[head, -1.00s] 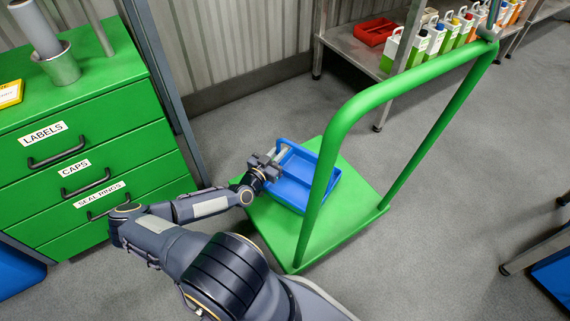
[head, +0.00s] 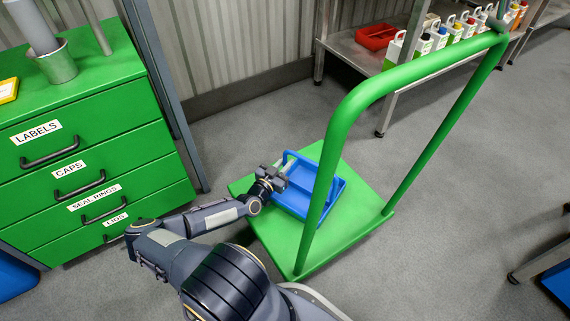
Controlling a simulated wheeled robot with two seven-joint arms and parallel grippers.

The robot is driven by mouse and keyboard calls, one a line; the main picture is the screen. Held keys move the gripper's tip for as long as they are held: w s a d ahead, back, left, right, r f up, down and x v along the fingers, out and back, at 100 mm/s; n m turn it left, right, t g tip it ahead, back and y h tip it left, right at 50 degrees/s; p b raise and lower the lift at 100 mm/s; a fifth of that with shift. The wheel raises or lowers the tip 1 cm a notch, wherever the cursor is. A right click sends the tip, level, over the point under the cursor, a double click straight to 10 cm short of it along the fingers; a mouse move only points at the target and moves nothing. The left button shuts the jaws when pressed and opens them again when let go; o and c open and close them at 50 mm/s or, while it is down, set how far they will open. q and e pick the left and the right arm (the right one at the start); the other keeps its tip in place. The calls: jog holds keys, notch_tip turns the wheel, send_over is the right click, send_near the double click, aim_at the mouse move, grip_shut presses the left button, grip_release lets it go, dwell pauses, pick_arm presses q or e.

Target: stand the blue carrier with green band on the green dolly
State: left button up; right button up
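The blue carrier (head: 318,203), a shallow open tray with a raised handle, is over the deck of the green dolly (head: 260,217). It looks level and low, but I cannot tell if its underside touches the deck. A pale green strip shows at its handle beside my gripper. My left gripper (head: 277,176) is at the carrier's left handle and appears shut on it; the fingers are small and partly hidden. The dolly's hoop handle (head: 345,115) rises in front and covers part of the carrier's right side. My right gripper is out of view.
A green drawer cabinet (head: 85,135) stands at the left. A metal shelf (head: 350,50) at the back holds a red tray (head: 376,37) and several coloured jugs. Grey floor is clear right of the dolly. The deck has bare room around the carrier.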

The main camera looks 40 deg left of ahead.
pick_arm(q)
jog(key=o, duration=0.3)
jog(key=shift+o, duration=0.2)
jog(key=shift+r+p, duration=0.3)
jog(key=shift+p, duration=0.05)
jog(key=s+d+p, duration=0.1)
jog(key=s+p, duration=0.1)
jog(key=s, duration=1)
jog(key=shift+d, duration=0.2)
jog(key=shift+f, duration=0.15)
